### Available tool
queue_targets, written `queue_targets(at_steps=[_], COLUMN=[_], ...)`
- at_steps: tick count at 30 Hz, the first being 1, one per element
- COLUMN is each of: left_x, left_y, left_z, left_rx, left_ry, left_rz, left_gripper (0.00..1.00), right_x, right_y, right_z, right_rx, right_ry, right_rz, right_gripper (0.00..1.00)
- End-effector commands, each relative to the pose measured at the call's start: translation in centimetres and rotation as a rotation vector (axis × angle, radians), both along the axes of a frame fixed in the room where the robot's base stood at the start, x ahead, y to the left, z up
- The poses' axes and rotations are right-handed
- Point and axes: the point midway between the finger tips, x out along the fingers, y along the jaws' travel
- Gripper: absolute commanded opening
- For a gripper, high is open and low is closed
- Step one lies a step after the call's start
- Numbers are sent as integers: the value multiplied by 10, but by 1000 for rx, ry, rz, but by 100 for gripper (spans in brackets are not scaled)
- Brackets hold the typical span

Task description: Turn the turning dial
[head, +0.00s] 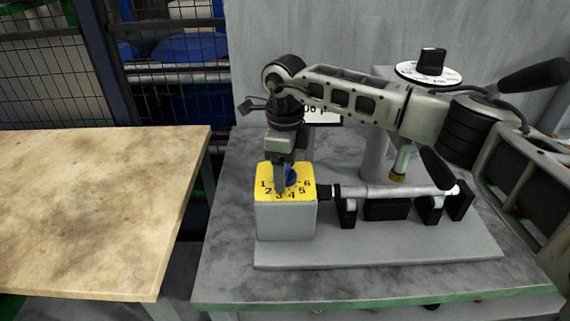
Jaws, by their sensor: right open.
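The turning dial (291,176) is a small blue knob on the yellow numbered top (263,184) of a grey box (285,220). Numbers 1 to 6 run around it. My right gripper (284,180) points straight down at the dial, its arm coming in from the right. Its fingers are open and overlap the knob in the picture, hiding part of it. I cannot tell whether they touch it. My left gripper is not in view.
The grinder's shaft (390,191) and black supports extend right of the box. A black knob on a white scale (430,68) stands behind. Black-handled levers (532,76) are at the right. A bare wooden table (90,210) stands at the left, with a gap between.

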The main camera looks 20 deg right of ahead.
Motion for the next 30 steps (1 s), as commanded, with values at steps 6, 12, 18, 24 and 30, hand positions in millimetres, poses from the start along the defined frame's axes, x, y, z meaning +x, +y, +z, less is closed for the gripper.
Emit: queue_targets(at_steps=[6,12,18,24,30], left_x=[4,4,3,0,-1], left_y=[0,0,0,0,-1], left_z=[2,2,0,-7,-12], left_rx=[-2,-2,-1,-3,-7], left_ry=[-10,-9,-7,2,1], left_rz=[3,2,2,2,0], left_gripper=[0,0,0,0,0], right_x=[0,0,0,0,0], right_y=[0,0,0,0,0], right_z=[-1,-1,-1,-2,-2], right_rx=[0,0,0,0,-1], right_ry=[0,0,0,0,-1], right_rz=[0,0,8,72,200], right_gripper=[65,22,22,22,22])
